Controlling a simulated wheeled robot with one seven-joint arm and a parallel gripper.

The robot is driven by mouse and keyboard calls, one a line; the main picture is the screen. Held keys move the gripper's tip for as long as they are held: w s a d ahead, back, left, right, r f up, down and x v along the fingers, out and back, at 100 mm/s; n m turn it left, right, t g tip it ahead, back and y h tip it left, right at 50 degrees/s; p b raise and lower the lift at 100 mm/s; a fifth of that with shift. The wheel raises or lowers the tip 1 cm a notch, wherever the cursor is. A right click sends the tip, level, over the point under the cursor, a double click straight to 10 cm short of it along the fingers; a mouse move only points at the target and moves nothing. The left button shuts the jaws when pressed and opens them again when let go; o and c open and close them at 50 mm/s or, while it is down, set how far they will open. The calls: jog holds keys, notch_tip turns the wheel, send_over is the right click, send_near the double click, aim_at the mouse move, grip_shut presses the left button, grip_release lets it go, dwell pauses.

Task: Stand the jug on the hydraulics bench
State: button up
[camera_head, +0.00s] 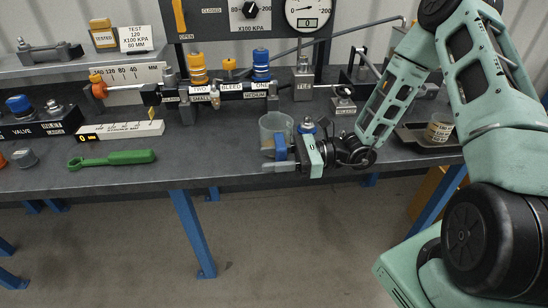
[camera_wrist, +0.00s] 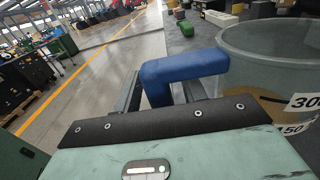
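The jug (camera_head: 271,126) is a clear grey cup with a blue handle (camera_head: 281,147). It is upright at the front part of the hydraulics bench (camera_head: 225,176); I cannot tell whether its base touches the top. My gripper (camera_head: 280,165) comes from the right, with its fingers at the handle. In the wrist view the jug (camera_wrist: 270,70) fills the right side, with printed numbers and something tan showing low inside. The blue handle (camera_wrist: 185,66) reaches down between my fingers (camera_wrist: 163,92). Whether they press on it is not clear.
A green wrench (camera_head: 112,159) and a white labelled block (camera_head: 120,130) lie to the left. Cylinders and valves (camera_head: 228,90) stand behind the jug. A tray (camera_head: 415,136) lies further right. Bare bench shows left of the jug.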

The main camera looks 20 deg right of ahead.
jog(key=b+v, duration=0.1)
jog(key=v, duration=1.1)
jog(key=s+a+r+n+g+h, duration=0.2)
jog(key=s+a+r+n+h, duration=0.2)
jog(key=s+a+n+h, duration=0.4)
jog(key=s+a+r+n+g+h, duration=0.3)
jog(key=s+a+n+h, duration=0.5)
jog(key=n, duration=1.3)
jog(key=s+a+r, duration=0.1)
jog(key=s+a, duration=0.2)
jog(key=shift+r+g, duration=0.25)
jog(key=shift+g, duration=0.05)
notch_tip(320, 180, up, 3)
jog(key=p, duration=0.3)
jog(key=shift+r, duration=0.25)
